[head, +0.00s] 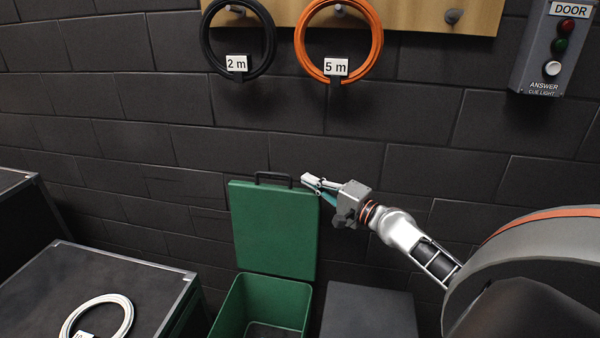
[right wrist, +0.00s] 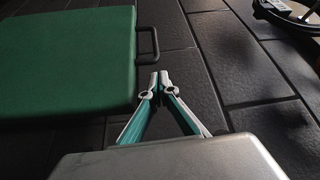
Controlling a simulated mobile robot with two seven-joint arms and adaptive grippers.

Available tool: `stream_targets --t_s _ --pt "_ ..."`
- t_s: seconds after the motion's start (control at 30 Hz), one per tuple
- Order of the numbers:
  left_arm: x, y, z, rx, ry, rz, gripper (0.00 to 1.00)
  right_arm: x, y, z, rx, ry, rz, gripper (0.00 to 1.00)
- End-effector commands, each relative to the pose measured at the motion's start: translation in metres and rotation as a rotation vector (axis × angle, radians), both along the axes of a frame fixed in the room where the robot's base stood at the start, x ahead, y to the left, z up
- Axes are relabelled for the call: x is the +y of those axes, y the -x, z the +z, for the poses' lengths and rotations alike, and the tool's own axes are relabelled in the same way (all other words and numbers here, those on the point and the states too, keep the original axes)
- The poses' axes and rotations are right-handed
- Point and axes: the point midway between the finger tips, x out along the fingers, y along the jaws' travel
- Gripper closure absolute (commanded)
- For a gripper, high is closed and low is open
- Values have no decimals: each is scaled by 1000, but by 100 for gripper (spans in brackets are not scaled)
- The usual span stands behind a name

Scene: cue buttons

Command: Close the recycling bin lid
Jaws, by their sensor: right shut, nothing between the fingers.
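The green recycling bin (head: 229,309) stands against the dark wall with its lid (head: 272,232) standing open and upright at the back. A dark handle (head: 273,177) sits on the lid's top edge. In the right wrist view the green lid (right wrist: 65,60) fills the upper left, and its handle (right wrist: 149,42) sticks out on its right side. My right gripper (head: 308,180) is shut and empty near the lid's top right corner, beside the handle. In the right wrist view the fingertips (right wrist: 159,80) meet just below the handle. I cannot tell whether they touch the lid. My left gripper is not in view.
A dark case (head: 120,275) with a white cable coil (head: 68,326) on it stands left of the bin. A dark box (head: 368,312) stands to the right. Black (head: 207,48) and orange (head: 298,45) coils hang above. A door cue box (head: 543,70) is at upper right.

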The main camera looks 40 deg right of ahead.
Motion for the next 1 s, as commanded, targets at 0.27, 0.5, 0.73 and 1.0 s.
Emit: stream_targets --t_s 0.27,0.5,0.73,1.0 --pt "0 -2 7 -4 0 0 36 6 -33 2 -1 0 0 100" --pt "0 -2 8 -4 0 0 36 8 -42 1 2 1 1 100" --pt "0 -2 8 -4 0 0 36 8 -42 1 2 1 1 100" --pt "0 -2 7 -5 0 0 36 15 -43 1 -9 13 2 100"
